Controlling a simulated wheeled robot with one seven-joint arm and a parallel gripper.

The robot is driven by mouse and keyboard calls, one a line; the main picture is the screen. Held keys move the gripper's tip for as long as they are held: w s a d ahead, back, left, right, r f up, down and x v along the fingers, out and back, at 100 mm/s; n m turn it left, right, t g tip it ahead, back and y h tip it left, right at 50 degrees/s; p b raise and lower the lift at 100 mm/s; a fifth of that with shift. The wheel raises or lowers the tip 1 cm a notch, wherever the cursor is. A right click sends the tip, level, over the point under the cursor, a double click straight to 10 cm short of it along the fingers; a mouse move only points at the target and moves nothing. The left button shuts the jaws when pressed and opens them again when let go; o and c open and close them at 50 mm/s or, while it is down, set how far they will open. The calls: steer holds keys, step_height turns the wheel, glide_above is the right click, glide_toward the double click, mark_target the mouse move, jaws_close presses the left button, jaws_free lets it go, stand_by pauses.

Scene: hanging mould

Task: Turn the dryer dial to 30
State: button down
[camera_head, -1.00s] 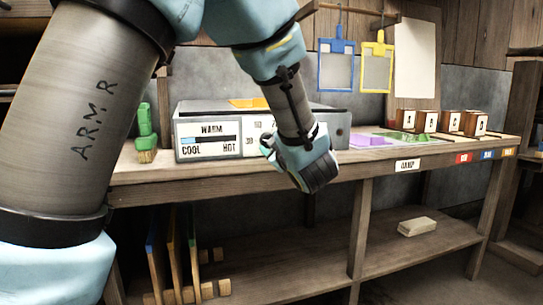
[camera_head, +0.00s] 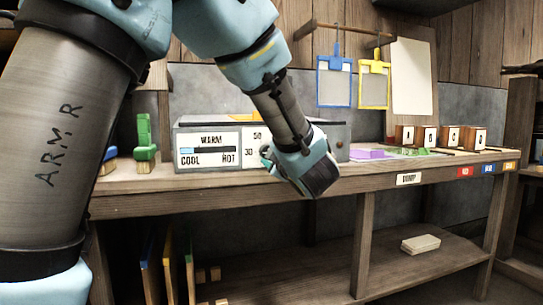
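The dryer (camera_head: 180,138) is a low grey box on the workbench, left of centre. Its front has a white panel with a bar (camera_head: 209,148) marked WARM, COOL and HOT, the bar blue at its left end. To the right is a number scale (camera_head: 254,145), of which 50 and 30 show. The dial itself is hidden behind my wrist and gripper. My gripper (camera_head: 318,185) hangs in front of the dryer's right part, at about bench-edge height. Its fingers are hard to make out, and whether it touches the dial cannot be told.
A green-handled brush (camera_head: 145,138) stands left of the dryer. Purple (camera_head: 370,154) and green flat pieces lie to its right, with several wooden lettered blocks (camera_head: 404,135) beyond. Blue (camera_head: 334,80) and yellow (camera_head: 374,83) frames hang above. The lower shelf (camera_head: 400,262) is mostly clear.

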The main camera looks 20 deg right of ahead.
steer(key=shift+c, duration=1.5)
jaws_free()
steer(key=s+a+p, duration=0.1)
steer(key=s, duration=0.9)
steer(key=shift+s+a, duration=0.2)
steer(key=shift+s, duration=0.15)
steer(key=shift+s, duration=0.1)
